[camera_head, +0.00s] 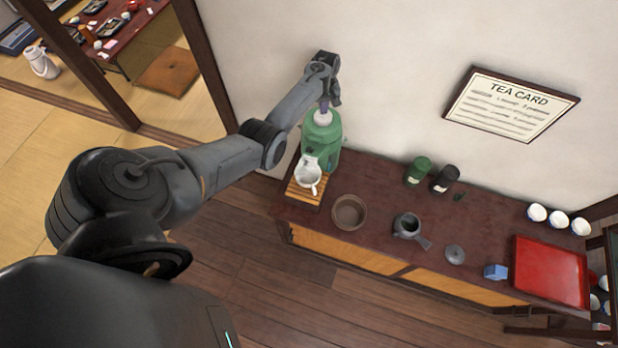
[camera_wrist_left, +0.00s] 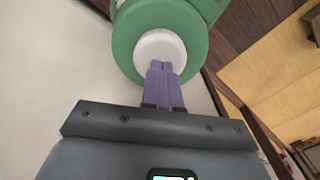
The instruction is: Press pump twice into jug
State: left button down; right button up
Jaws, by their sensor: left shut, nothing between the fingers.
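The green pump pot (camera_head: 321,138) stands at the left end of the dark red counter, against the wall. Its white round pump button (camera_head: 323,117) is on top, and the button also shows in the left wrist view (camera_wrist_left: 160,50). The white jug (camera_head: 308,174) sits in front of the pot on a slatted wooden stand. My left gripper (camera_head: 324,104) is shut and empty, with its purple fingertips over the button. In the left wrist view the fingertips (camera_wrist_left: 162,68) overlap the button's edge; I cannot tell whether they touch it. My right gripper is not in view.
On the counter (camera_head: 370,185) are a brown bowl (camera_head: 349,212), a dark teapot (camera_head: 408,226), a green canister (camera_head: 418,171), a black canister (camera_head: 445,180), a blue box (camera_head: 495,272) and a red tray (camera_head: 550,271). A framed tea card (camera_head: 511,103) hangs on the wall.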

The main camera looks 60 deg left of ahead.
pick_arm(q)
jog(key=shift+f, duration=0.2)
dwell(0.3)
jog(key=shift+f+b, duration=1.35)
jog(key=shift+f, duration=0.25)
jog(key=shift+r, duration=0.15)
jog(key=shift+r+p, duration=1.65)
jog(key=shift+p, duration=0.3)
jog(key=shift+r, duration=0.1)
notch_tip(320, 180, up, 4)
jog(key=p, duration=0.4)
jog(key=shift+r, duration=0.9)
